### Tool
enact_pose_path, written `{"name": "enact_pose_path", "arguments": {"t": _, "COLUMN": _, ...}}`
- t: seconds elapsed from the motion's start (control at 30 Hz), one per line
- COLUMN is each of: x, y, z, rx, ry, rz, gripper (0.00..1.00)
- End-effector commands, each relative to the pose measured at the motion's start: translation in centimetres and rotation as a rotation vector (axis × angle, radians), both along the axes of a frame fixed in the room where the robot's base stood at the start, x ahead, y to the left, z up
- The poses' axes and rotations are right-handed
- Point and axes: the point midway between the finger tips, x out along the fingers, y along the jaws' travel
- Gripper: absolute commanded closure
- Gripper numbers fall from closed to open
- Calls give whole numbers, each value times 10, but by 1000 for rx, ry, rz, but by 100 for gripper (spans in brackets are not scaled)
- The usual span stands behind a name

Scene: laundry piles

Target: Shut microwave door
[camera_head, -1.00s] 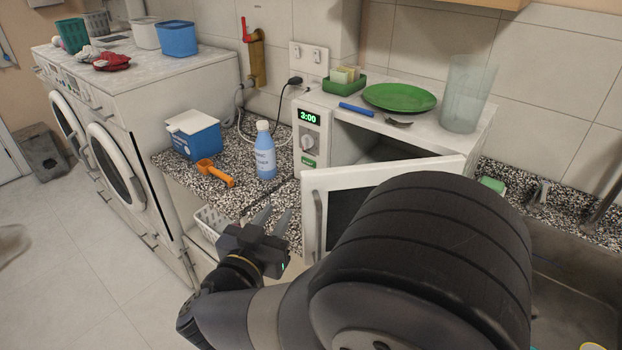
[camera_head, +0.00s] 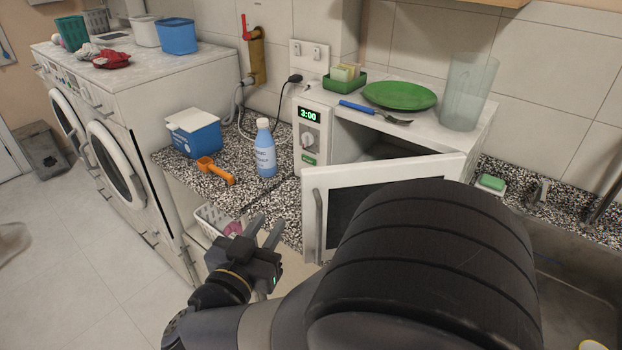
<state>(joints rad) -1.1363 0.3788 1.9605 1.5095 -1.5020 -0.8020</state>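The white microwave (camera_head: 313,121) stands on the speckled counter, its green display reading 3:00. Its door (camera_head: 385,175) is swung open toward me, with a dark window and a vertical grey handle (camera_head: 319,226) near the door's left edge. My arm hides the lower right part of the door. The cavity behind the door looks dark. My gripper (camera_head: 268,228) is left of the door handle, in front of the counter edge. Its two fingers are spread apart with nothing seen between them, and it looks clear of the door.
A blue bottle (camera_head: 265,150), an orange scoop (camera_head: 215,171) and a blue box (camera_head: 195,138) stand left of the microwave. A green plate (camera_head: 399,95), a fork (camera_head: 375,112) and a clear cup (camera_head: 467,92) rest on top. A sink (camera_head: 575,275) is at right.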

Motion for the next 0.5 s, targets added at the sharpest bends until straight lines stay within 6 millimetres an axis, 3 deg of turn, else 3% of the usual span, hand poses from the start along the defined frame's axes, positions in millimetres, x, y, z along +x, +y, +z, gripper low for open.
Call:
{"name": "enact_pose_path", "arguments": {"t": 0.3, "x": -52, "y": 19, "z": 0, "rx": 1, "ry": 0, "rz": 4, "gripper": 74}}
{"name": "enact_pose_path", "arguments": {"t": 0.5, "x": -70, "y": 26, "z": 0, "rx": 1, "ry": -1, "rz": 2, "gripper": 74}}
